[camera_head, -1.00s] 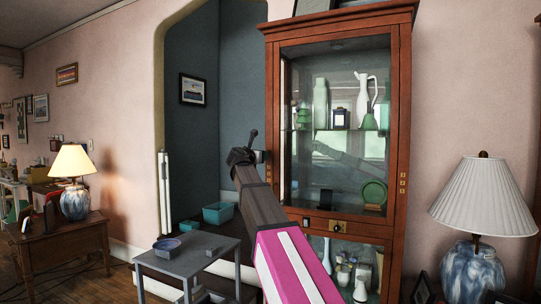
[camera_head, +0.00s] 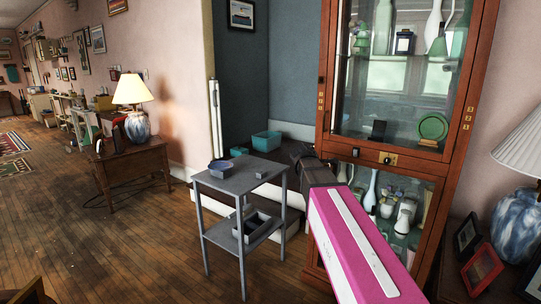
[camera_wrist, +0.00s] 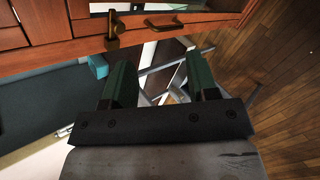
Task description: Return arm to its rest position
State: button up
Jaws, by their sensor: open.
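My arm (camera_head: 355,240), magenta with a white stripe, reaches from the lower right toward the front of the wooden cabinet in the head view. Its dark far part is folded near the small grey table, and the fingertips cannot be made out there. In the wrist view my gripper (camera_wrist: 162,80) is open, with two dark green fingers wide apart and nothing seen between them. The wooden cabinet front with a brass latch (camera_wrist: 115,28) shows close beyond the fingers at the top left.
Framed pictures (camera_head: 481,268) and a lamp (camera_head: 515,205) are at the right. Open wooden floor (camera_head: 110,240) lies at left.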

jog(key=s+f+m+g+y, duration=0.3)
jog(key=s+f+m, duration=0.5)
jog(key=s+f, duration=0.4)
jog(key=s+a+f+m+g+y, duration=0.1)
jog(key=s+f+m+g+y, duration=0.2)
jog(key=s+f+m, duration=0.5)
jog(key=s+f+g, duration=0.1)
jog(key=s+f, duration=0.4)
jog(key=f, duration=0.4)
jog(key=shift+g, duration=0.4)
